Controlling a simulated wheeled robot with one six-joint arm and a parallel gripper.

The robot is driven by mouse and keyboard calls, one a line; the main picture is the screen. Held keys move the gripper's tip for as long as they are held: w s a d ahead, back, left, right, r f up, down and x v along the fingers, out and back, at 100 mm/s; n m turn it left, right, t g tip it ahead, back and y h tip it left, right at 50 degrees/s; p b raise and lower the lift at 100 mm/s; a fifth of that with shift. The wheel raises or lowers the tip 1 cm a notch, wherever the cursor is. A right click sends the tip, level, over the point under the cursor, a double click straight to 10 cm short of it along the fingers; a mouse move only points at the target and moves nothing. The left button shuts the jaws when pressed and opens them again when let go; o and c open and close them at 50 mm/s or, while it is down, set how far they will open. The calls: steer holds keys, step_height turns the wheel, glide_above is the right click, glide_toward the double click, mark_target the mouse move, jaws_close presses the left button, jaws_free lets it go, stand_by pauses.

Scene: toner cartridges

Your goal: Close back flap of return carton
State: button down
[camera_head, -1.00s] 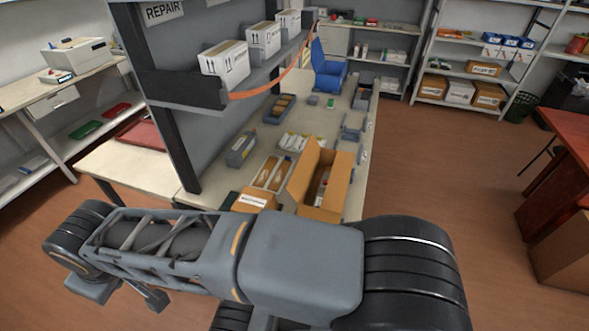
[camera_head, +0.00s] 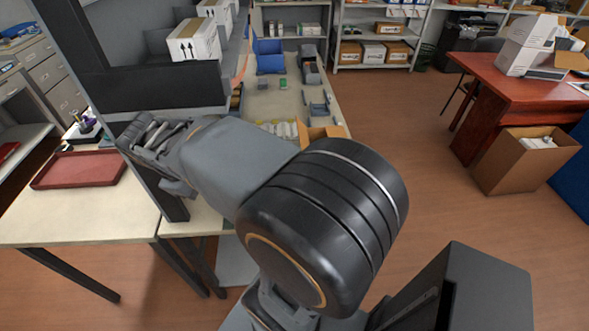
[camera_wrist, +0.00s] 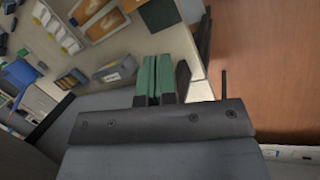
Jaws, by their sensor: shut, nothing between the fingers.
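The open cardboard carton (camera_head: 322,133) stands on the workbench in the head view. Only part of its upper edge and flaps shows above my arm; the rest is hidden. I cannot tell the state of its back flap now. My gripper (camera_wrist: 156,62) shows in the wrist view, with its green finger pads together and nothing between them. It points over the bench near its edge, apart from anything it could hold. I cannot make out the carton in the wrist view.
Bench items include a blue bin (camera_head: 268,56) and a grey tray (camera_head: 318,109). A tray with brown contents (camera_wrist: 103,20) and a grey box (camera_wrist: 115,70) lie near my gripper.

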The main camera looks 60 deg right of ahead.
steer(key=w+d+f+n+g+h+b, duration=0.25)
steer(key=d+f+g+b, duration=0.3)
steer(key=d, duration=0.35)
steer(key=w+d+f+n+g+h+b, duration=0.1)
steer(key=d+f+n+g+h+b, duration=0.2)
steer(key=d+f+g, duration=0.45)
steer(key=s+d+r+m, duration=0.1)
steer(key=s+d, duration=0.9)
steer(key=shift+s+d+r+b, duration=0.15)
steer(key=shift+s+r+b, duration=0.15)
steer(key=shift+b, duration=0.1)
steer(key=shift+m, duration=0.25)
steer(key=shift+s+d+r+t+y+p, duration=0.15)
steer(key=shift+r+t+y+p, duration=0.15)
steer(key=shift+t+p, duration=0.4)
